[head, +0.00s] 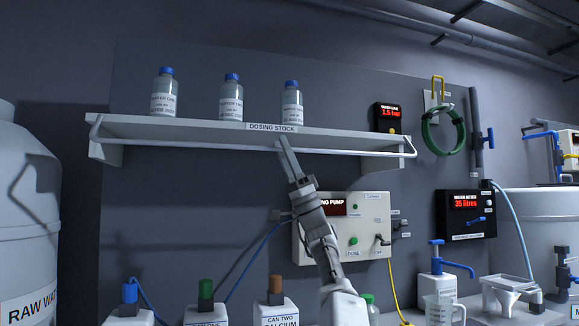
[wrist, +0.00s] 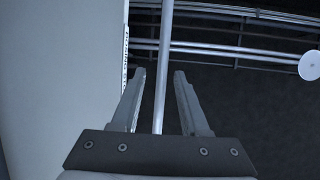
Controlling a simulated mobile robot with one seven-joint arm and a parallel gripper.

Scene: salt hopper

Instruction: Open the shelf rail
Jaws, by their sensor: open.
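The shelf rail (head: 200,146) is a thin pale bar along the front of the grey wall shelf (head: 185,127), with bent ends at both shelf ends. It sits a little below the front edge, under the "DOSING STOCK" label (head: 271,128). My gripper (head: 283,145) reaches up to the rail near its middle. In the wrist view, my gripper (wrist: 158,75) is open, and the rail (wrist: 163,60) runs between its two fingers with a gap on each side. The shelf's underside or front (wrist: 60,80) fills the left of that view.
Three blue-capped bottles (head: 163,92) stand on the shelf. A red-display box (head: 387,117) is at its right end. Below are the dosing pump box (head: 365,225) and several capped containers (head: 275,306). A green hose coil (head: 443,130) hangs right. Wall left below the shelf is clear.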

